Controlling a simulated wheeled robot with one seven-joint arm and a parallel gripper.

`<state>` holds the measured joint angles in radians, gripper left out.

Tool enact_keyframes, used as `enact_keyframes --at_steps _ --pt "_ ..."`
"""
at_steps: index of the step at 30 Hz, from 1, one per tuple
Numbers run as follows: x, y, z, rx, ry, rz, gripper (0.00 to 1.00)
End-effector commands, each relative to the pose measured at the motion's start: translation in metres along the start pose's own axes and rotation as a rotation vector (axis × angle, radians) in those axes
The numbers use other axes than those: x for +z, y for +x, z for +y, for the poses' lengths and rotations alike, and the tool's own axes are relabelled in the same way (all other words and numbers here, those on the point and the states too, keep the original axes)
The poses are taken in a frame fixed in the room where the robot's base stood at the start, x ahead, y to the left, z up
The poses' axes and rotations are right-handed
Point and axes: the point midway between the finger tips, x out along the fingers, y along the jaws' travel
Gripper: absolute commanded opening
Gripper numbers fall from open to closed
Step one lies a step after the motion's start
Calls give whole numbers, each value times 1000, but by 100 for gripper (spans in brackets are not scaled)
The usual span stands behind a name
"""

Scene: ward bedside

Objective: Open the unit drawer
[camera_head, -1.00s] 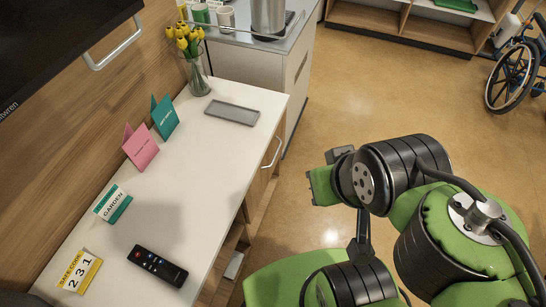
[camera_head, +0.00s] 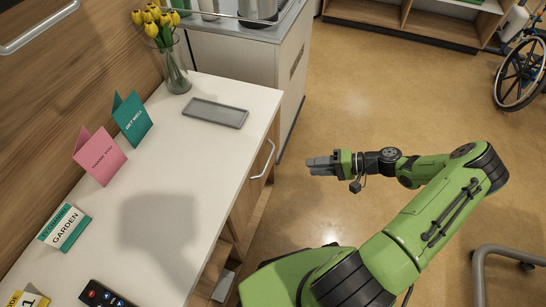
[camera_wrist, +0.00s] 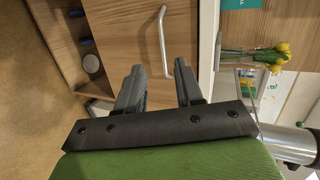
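The unit (camera_head: 165,215) has a white top and wooden front, along the left in the head view. Its drawer front (camera_head: 249,190) faces right and carries a curved metal handle (camera_head: 263,159). The drawer looks shut. My gripper (camera_head: 308,166) is in the air to the right of the handle, apart from it. In the wrist view the handle (camera_wrist: 163,42) shows ahead of my gripper (camera_wrist: 160,78), whose two fingers stand apart with nothing between them. The wooden drawer front (camera_wrist: 115,40) fills the space behind the handle.
A grey tray (camera_head: 215,112), tulips in a vase (camera_head: 172,62), cards (camera_head: 100,155) and a remote (camera_head: 104,294) are on the unit top. An open shelf (camera_wrist: 65,45) adjoins the drawer. A wheelchair (camera_head: 522,72) stands far right. The floor beside the unit is clear.

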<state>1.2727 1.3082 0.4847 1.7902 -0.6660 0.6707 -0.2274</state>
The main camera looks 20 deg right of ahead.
Motion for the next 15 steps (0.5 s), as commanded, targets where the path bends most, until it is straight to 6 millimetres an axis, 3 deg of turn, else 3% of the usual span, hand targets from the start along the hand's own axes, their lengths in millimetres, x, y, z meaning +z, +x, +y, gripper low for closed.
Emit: enact_keyframes --at_steps 1,3,8,15 --pt "-4 2 18 -72 22 57 36" --pt "-9 0 28 -135 36 115 36" --pt "-13 3 32 -182 41 156 36" --pt "-19 54 24 -179 42 147 36"
